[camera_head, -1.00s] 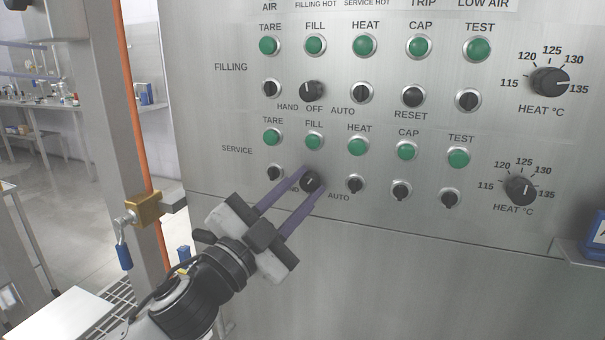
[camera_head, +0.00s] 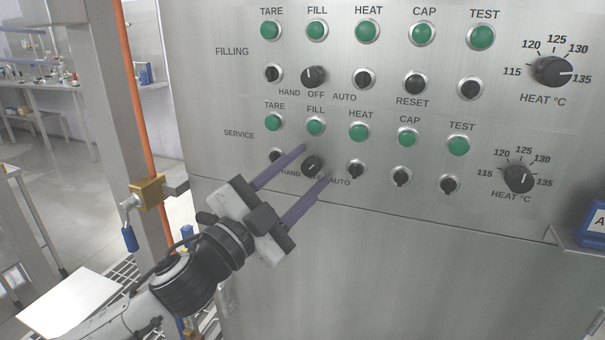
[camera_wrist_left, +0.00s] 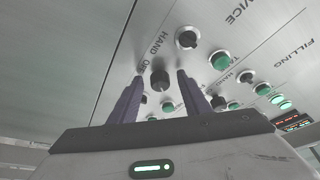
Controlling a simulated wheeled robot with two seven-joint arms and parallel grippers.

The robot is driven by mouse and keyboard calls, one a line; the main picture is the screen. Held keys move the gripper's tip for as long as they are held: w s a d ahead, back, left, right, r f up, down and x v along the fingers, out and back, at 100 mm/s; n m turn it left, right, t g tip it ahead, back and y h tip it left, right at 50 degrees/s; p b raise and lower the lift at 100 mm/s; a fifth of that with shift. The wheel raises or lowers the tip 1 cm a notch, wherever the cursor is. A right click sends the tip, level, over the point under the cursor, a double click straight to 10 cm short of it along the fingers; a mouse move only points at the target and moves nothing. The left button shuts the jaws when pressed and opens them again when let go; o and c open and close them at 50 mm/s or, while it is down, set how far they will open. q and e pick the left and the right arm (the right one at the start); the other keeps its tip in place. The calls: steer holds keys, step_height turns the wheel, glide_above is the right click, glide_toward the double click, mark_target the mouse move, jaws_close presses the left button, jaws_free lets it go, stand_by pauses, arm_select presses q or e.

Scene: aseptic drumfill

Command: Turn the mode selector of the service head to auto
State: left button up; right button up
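The service mode selector (camera_head: 312,166) is a black knob in the lower row of the steel panel, with HAND on its left and AUTO on its right. Its grip looks slanted to the upper right, towards AUTO; the finger partly hides the OFF label. My left gripper (camera_head: 316,165) is open, with one purple finger on each side of the knob and a gap to both. In the left wrist view the knob (camera_wrist_left: 160,80) shows between the two spread fingertips (camera_wrist_left: 160,76). My right gripper is not in view.
The filling selector (camera_head: 314,76) sits above, its mark near OFF. Green lamps (camera_head: 315,126) and small black switches (camera_head: 356,170) surround the knob. A heat dial (camera_head: 519,179) is at the right. A post with a brass valve (camera_head: 148,191) stands left of the panel.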

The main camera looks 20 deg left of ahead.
arm_select(q)
steer(key=shift+s+a+f, duration=0.15)
steer(key=shift+s+f, duration=0.05)
steer(key=shift+s, duration=0.1)
steer(key=b+v, duration=0.3)
steer(key=v, duration=0.6)
steer(key=shift+s, duration=0.35)
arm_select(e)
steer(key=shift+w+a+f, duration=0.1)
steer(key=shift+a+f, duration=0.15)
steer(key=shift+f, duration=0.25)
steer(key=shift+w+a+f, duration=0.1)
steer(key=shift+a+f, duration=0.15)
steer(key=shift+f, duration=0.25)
arm_select(q)
step_height(320, 180, down, 24)
steer(key=a+n+g+y, duration=0.2)
steer(key=n+g+y, duration=0.2)
steer(key=n, duration=0.3)
steer(key=s+d+f+n+g, duration=0.2)
steer(key=s+f, duration=0.6)
steer(key=f, duration=0.4)
steer(key=s+d+f+n+g, duration=0.3)
steer(key=s+f, duration=0.6)
steer(key=f, duration=0.4)
steer(key=shift+d+g+y, duration=0.3)
steer(key=shift+d+g, duration=0.25)
steer(key=shift+g, duration=0.45)
